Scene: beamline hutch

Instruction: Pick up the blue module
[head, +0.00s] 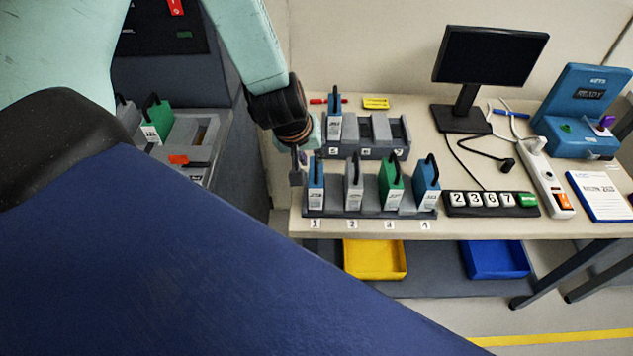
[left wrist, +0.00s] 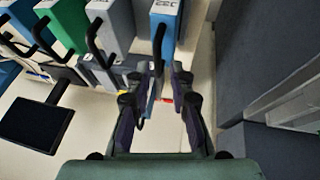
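The front rack (head: 370,213) holds a blue module (head: 316,190) in slot 1, a grey module (head: 353,190) in slot 2, a green module (head: 390,190) in slot 3 and another blue module (head: 427,185) in slot 4. Each has a black loop handle. A further blue module (head: 334,125) stands in the rear rack (head: 372,152). My left gripper (head: 298,168) is just left of the slot-1 blue module. In the left wrist view, my left gripper (left wrist: 168,72) is open, its tips close to the slot-1 blue module (left wrist: 167,22); no module is clearly between them. My right gripper is not in view.
A monitor (head: 490,55), number strip (head: 490,204), power strip (head: 545,175) and blue key box (head: 580,110) occupy the table's right side. Yellow (head: 375,260) and blue (head: 495,260) bins sit below. At left, a grey unit (head: 205,140) holds a green module (head: 157,120).

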